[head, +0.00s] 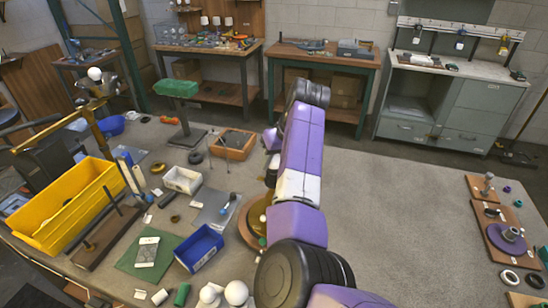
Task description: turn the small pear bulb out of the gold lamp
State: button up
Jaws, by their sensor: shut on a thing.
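The gold lamp (254,215) stands on a round brown base on the bench, just left of my purple forearm, which covers much of it. My gripper (271,170) is mostly behind the forearm; only a dark sliver of the hand shows, directly above the lamp. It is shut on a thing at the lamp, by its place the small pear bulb. The fingertips and the bulb are hidden, so I cannot see whether the bulb still sits in the socket.
Left of the lamp are a blue bin (199,248), a white bin (182,180), an orange tray (233,145) and a yellow crate (65,210). White round bulbs (236,293) lie at the front edge. Wooden boards with parts (507,237) lie far right. The bench between is clear.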

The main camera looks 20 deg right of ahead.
jog(key=shift+n+y, duration=0.3)
jog(key=shift+n, duration=0.6)
jog(key=shift+d, duration=0.1)
jog(key=n+g+y, duration=0.1)
jog(key=n, duration=0.1)
jog(key=shift+d+n, duration=0.15)
jog(key=shift+n, duration=0.15)
jog(key=n, duration=0.2)
jog(key=n+g, duration=0.1)
jog(key=n, duration=0.1)
jog(key=shift+a+g+y, duration=0.2)
jog(key=shift+g+y, duration=0.1)
jog(key=shift+y, duration=0.1)
jog(key=shift+n+g+b, duration=0.3)
jog(key=shift+n+b, duration=0.3)
jog(key=shift+n, duration=0.2)
jog(key=shift+n+g+b, duration=0.3)
jog(key=shift+n+b, duration=0.15)
jog(key=shift+n, duration=0.25)
